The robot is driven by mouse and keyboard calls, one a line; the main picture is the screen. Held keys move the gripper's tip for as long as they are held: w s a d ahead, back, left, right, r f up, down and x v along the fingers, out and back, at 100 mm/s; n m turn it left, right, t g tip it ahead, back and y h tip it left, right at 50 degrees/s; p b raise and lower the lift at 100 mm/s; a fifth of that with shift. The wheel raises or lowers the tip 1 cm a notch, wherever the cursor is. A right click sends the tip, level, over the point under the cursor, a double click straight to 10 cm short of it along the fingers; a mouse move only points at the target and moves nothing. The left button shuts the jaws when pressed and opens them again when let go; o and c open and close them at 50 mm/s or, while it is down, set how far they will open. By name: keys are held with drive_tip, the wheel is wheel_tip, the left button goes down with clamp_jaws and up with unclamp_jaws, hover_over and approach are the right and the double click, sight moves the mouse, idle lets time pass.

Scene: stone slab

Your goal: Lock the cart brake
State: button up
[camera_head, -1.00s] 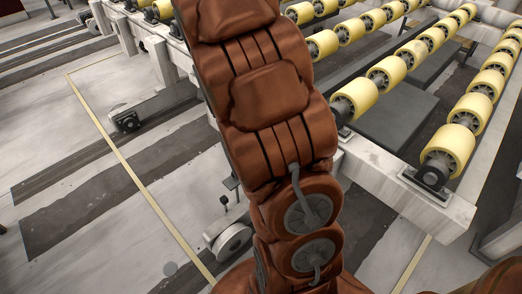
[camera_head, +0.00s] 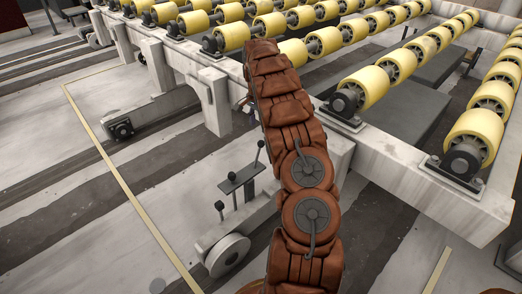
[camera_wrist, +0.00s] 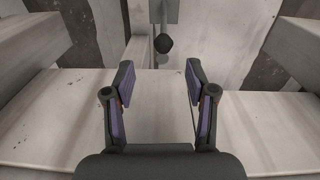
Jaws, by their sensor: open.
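The cart is a pale frame (camera_head: 385,160) with rows of yellow rollers. Near its wheel (camera_head: 228,255), two thin levers with black knobs rise by a grey plate (camera_head: 240,180); one knob (camera_head: 261,144) is high, the other (camera_head: 219,205) is lower and nearer. I cannot tell which lever is the brake. In the wrist view, a black knob on a grey rod (camera_wrist: 164,43) stands beyond my open, empty gripper (camera_wrist: 160,82), roughly in line with the gap between its fingers and not touching them. In the head view, my arm hides most of the gripper.
A pale beam (camera_wrist: 75,95) crosses below my fingers in the wrist view, with more pale beams at both sides. Yellow rollers (camera_head: 365,85) lie right of my arm. The floor left of the cart, with a yellow line (camera_head: 125,185), is open.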

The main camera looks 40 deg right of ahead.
sight(261, 141)
drive_tip(key=f, duration=0.1)
drive_tip(key=d+f, duration=0.1)
drive_tip(key=f, duration=0.1)
drive_tip(key=shift+w+d+f+m+b, duration=0.15)
drive_tip(key=shift+d+m+b, duration=0.15)
drive_tip(key=shift+b, duration=0.1)
wheel_tip(261, 141, down, 7)
drive_tip(key=shift+f+b, duration=0.15)
drive_tip(key=shift+b, duration=0.8)
clamp_jaws()
